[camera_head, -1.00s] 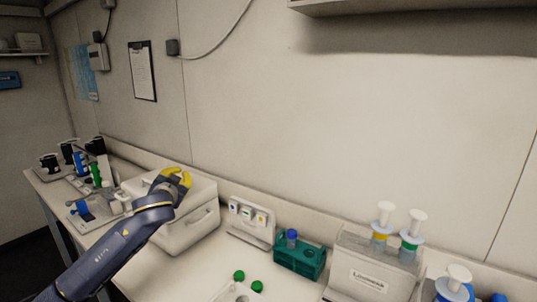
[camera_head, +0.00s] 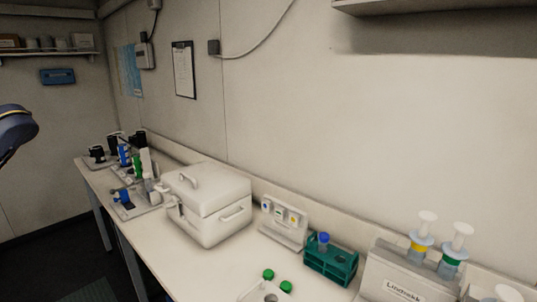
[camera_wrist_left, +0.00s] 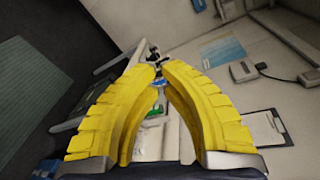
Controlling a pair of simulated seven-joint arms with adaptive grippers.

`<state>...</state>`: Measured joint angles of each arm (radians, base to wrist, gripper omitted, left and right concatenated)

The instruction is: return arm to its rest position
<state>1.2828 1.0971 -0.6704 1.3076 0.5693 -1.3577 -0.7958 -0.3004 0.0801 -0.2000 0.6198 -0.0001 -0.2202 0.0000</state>
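My left gripper (camera_wrist_left: 163,67) shows in the left wrist view as two curved yellow fingers. Its fingertips are apart with a narrow gap, and nothing is held between them. Through the gap I see part of the bench and small items far beyond. In the head view only a dark blue link of my left arm (camera_head: 16,128) shows at the left edge, clear of the bench; the gripper itself is out of that picture. My right arm and gripper are in neither view.
The white bench (camera_head: 190,262) runs along the wall. On it stand a white lidded box (camera_head: 215,212), a teal rack (camera_head: 330,262) with a blue-capped tube, and a labelled white holder (camera_head: 390,285) with syringe-like items. Several small devices stand at the far end. A shelf (camera_head: 430,8) overhangs at upper right.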

